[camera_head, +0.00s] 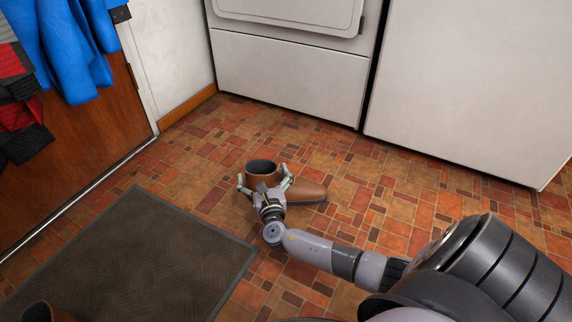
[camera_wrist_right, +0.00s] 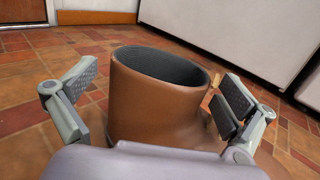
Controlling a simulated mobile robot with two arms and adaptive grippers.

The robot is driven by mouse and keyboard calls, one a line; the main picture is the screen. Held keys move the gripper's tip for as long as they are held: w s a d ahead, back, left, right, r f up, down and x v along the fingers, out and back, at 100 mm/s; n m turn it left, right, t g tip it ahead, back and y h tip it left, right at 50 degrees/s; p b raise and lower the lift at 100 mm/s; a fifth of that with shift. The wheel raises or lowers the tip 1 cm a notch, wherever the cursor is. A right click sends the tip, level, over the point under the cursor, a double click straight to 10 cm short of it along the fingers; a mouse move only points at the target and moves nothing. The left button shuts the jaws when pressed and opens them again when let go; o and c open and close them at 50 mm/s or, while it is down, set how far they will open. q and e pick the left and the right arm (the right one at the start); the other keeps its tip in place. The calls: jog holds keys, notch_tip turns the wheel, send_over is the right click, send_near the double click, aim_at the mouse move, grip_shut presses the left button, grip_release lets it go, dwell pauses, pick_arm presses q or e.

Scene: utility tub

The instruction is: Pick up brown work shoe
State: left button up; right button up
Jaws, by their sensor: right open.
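A brown work shoe (camera_head: 304,191) stands upright on the tiled floor in the head view, its toe pointing right. In the right wrist view the shoe's ankle shaft (camera_wrist_right: 150,105) fills the middle, with its dark opening on top. My right gripper (camera_head: 265,181) is at the shoe, with its fingers spread on either side of the shaft. In the right wrist view the right gripper (camera_wrist_right: 160,100) is open, with a gap at the left finger; the right finger is close to the shaft, and contact is unclear. My left gripper is not in view.
A dark mat (camera_head: 130,255) lies to the left of the shoe. Another brown shoe (camera_head: 45,312) shows partly at the bottom left edge. White appliances (camera_head: 290,75) stand behind, and a wooden door (camera_head: 90,130) with hanging jackets (camera_head: 70,45) is at left.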

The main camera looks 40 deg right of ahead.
jog(key=shift+c, duration=0.2)
jog(key=c, duration=1.9)
